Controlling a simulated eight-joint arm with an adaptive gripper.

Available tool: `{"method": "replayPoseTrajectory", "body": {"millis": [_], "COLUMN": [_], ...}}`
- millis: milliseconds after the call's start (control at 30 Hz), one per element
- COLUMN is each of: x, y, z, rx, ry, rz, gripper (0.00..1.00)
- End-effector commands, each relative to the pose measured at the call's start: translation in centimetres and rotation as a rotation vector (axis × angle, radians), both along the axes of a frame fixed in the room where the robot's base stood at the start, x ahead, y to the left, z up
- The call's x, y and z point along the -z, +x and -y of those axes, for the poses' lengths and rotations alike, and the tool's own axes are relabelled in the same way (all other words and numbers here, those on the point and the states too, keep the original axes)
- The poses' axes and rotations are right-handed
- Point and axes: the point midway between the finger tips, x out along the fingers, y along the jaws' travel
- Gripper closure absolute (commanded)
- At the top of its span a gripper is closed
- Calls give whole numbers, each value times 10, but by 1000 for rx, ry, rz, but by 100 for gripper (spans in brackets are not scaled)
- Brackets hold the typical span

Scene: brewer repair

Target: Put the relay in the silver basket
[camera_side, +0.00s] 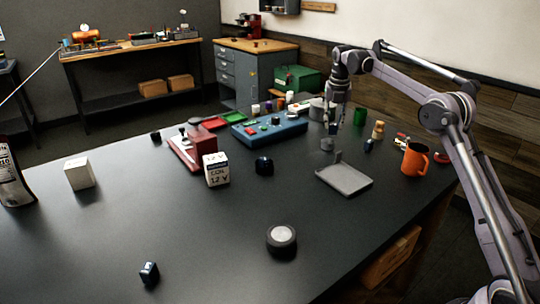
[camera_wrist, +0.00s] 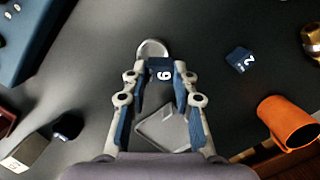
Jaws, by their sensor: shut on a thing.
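My gripper (camera_wrist: 164,76) is shut on a small dark blue block marked with a white 6, which I take to be the relay (camera_wrist: 158,64). In the side view my gripper (camera_side: 333,122) points down over the table, and the relay is too small to make out there. The silver basket (camera_side: 327,144) looks like a small round cup standing just below my gripper. In the wrist view its pale curved rim (camera_wrist: 152,45) shows just beyond the relay, which hides the rest. I cannot tell whether the relay touches the basket.
A flat grey tray (camera_side: 344,180) with a raised tab lies in front of the basket. A blue control box (camera_side: 270,130) stands left, an orange mug (camera_side: 414,160) right. Another blue block, marked 2 (camera_wrist: 239,60), lies to the right. The front middle of the table is mostly clear.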

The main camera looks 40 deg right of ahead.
Motion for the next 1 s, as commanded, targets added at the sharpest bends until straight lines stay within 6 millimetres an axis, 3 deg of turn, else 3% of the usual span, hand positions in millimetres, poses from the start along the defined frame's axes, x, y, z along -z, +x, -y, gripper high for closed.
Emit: {"method": "replayPoseTrajectory", "body": {"millis": [233, 533, 1000], "x": [12, 45, 51], "y": [10, 9, 9], "z": [-8, -7, -7], "rx": [2, 2, 2], "ry": [0, 0, 0], "rz": [0, 0, 0], "gripper": [99, 99, 99]}}
